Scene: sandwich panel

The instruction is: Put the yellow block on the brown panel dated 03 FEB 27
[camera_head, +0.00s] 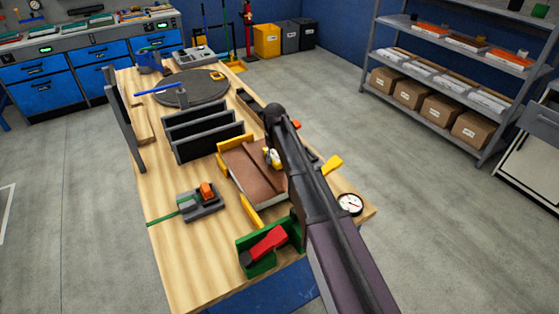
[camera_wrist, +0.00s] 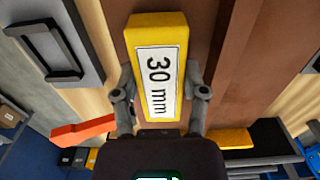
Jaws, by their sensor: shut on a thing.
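My gripper (camera_wrist: 160,88) is shut on a yellow block (camera_wrist: 137,58) with a white label reading "30 mm". In the head view the block (camera_head: 271,157) shows as a small yellow and white patch beside my arm, which hides most of the gripper. Brown panel surface (camera_wrist: 203,22) lies beneath the block in the wrist view, with more brown surface (camera_wrist: 265,60) right of a dark seam. In the head view the brown panel area (camera_head: 240,170) lies on the wooden table, partly behind my arm. No date is readable. I cannot tell whether the block touches the panel.
Yellow pieces (camera_head: 251,216) edge the panel area. A black slotted rack (camera_head: 200,135) stands behind it. A green holder with a red piece (camera_head: 266,246) is at the front, a dial gauge (camera_head: 350,204) at the right edge. Bare wood (camera_head: 185,260) shows at front left.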

